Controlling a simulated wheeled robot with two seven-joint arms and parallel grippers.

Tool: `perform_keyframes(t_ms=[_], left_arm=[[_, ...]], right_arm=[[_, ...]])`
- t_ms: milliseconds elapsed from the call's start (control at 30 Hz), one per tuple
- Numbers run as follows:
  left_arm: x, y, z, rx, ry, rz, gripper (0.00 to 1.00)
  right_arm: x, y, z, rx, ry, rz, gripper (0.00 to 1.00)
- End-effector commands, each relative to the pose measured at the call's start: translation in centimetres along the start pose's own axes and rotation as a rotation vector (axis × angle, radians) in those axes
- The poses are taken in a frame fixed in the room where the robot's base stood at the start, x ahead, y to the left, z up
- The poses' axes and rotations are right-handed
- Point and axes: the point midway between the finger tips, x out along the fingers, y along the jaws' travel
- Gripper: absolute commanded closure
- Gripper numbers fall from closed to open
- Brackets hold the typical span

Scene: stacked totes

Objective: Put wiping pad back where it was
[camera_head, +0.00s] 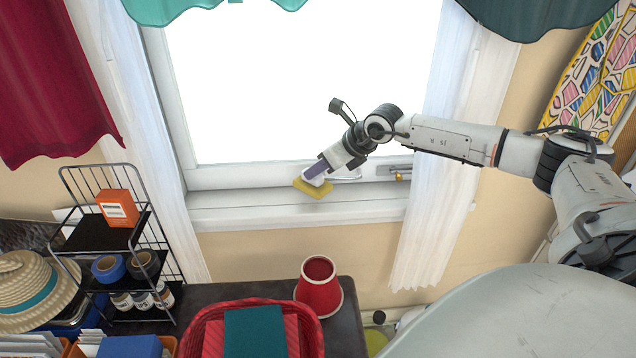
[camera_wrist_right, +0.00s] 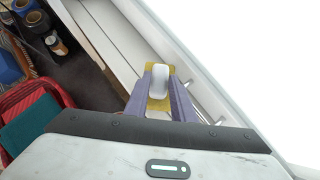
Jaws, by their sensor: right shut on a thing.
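The wiping pad is a yellow pad (camera_head: 312,188) with a white handle on top. In the head view it is at the window sill (camera_head: 290,210), low in front of the window pane. My right gripper (camera_head: 318,170) is shut on the white handle. In the right wrist view the handle (camera_wrist_right: 159,80) sits between the two purple fingers, and the yellow pad (camera_wrist_right: 155,104) shows beneath it. I cannot tell whether the pad touches the sill. My left gripper is not in view.
A wire rack (camera_head: 108,225) with an orange box and jars stands at left. A red basket (camera_head: 205,310) and a red lampshade-like cone (camera_head: 319,290) are on the dark table below the sill. A window latch (camera_head: 399,176) is right of the gripper. White curtains flank the window.

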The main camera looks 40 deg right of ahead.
Motion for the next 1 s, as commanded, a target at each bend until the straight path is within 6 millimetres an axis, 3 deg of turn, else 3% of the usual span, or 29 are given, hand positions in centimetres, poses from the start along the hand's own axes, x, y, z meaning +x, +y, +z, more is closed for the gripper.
perform_keyframes(t_ms=[200,500,533,633,1000], left_arm=[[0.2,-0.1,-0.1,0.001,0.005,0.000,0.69],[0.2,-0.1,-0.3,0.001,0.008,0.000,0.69],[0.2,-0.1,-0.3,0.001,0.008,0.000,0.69],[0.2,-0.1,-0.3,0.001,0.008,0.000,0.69],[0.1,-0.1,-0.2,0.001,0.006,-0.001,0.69]], right_arm=[[2.7,0.1,-2.5,0.001,0.002,0.003,1.00],[3.2,0.1,-3.0,0.000,0.000,0.001,1.00],[3.2,0.1,-3.0,0.000,0.001,0.002,0.74],[3.2,0.1,-3.0,0.000,0.001,0.002,0.59],[2.7,0.1,-2.9,-0.001,0.000,0.001,0.59]])
